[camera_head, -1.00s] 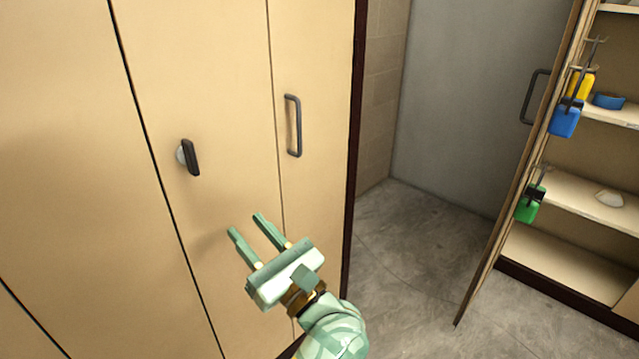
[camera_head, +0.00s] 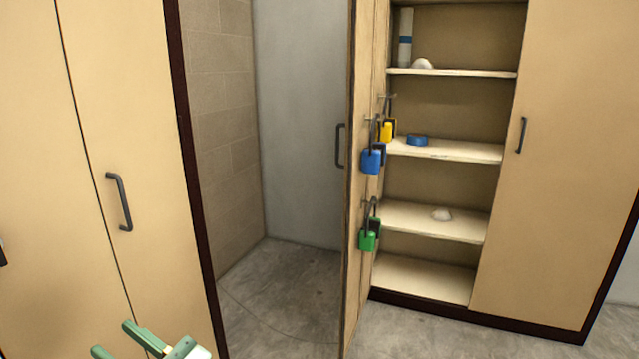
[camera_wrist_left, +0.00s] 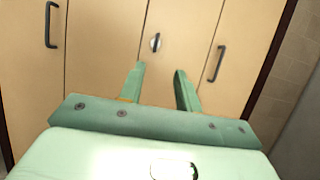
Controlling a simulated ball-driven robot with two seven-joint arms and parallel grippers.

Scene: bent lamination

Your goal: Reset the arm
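My left gripper (camera_head: 122,341) shows at the bottom left of the head view, cut off by the lower edge. In the left wrist view its two green fingers (camera_wrist_left: 160,88) stand apart with nothing between them. It is in front of the closed tan cabinet doors (camera_wrist_left: 105,45), apart from them. A dark turn knob (camera_wrist_left: 155,42) on a door shows beyond the fingertips. My right gripper is not in view.
An open cabinet door (camera_head: 362,270) carries several padlocks, among them a blue one (camera_head: 371,161) and a green one (camera_head: 367,240). Grey floor (camera_head: 285,285) lies clear between the cabinets.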

